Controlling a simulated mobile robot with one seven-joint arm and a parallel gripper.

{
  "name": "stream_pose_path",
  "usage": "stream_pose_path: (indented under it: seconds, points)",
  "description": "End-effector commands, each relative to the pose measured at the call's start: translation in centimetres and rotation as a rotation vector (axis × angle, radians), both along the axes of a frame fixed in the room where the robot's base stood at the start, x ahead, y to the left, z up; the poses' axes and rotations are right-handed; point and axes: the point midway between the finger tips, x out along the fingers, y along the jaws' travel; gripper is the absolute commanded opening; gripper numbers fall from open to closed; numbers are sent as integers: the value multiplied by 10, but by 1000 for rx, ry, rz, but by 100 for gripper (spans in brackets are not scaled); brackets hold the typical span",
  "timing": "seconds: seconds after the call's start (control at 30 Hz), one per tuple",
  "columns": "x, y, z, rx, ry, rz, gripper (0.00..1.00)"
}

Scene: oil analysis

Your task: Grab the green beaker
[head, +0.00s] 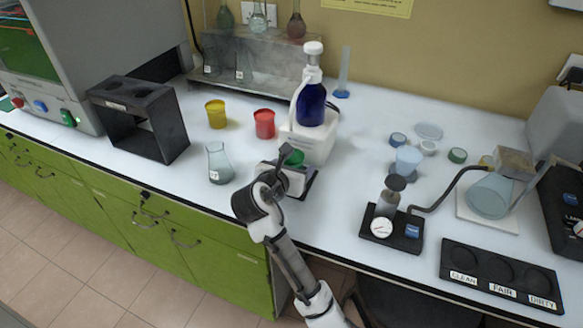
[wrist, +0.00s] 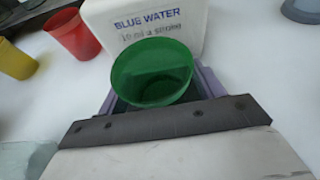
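The green beaker (wrist: 152,75) stands upright in front of the white dispenser base in the wrist view, seen from above with its open rim toward me. In the head view only a part of the green beaker (head: 293,157) shows, as my gripper and wrist cover the rest. My gripper (wrist: 158,85) is around the beaker, with a purplish finger on either side of it. The fingers look spread, and I see no clear contact with the beaker's sides. The beaker's lower part is hidden behind the gripper body.
The white blue-water dispenser (head: 311,140) with its blue bottle stands right behind the beaker. A gauge device (head: 390,228) stands to the right. The bench front edge is close.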

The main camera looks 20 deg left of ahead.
Motion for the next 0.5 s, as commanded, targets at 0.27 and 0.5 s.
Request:
stream_pose_path:
  seconds: [0.27, 0.5]
  points:
    - [0, 0, 0, 0, 0, 0, 30]
    - [0, 0, 1, 0, -1, 0, 23]
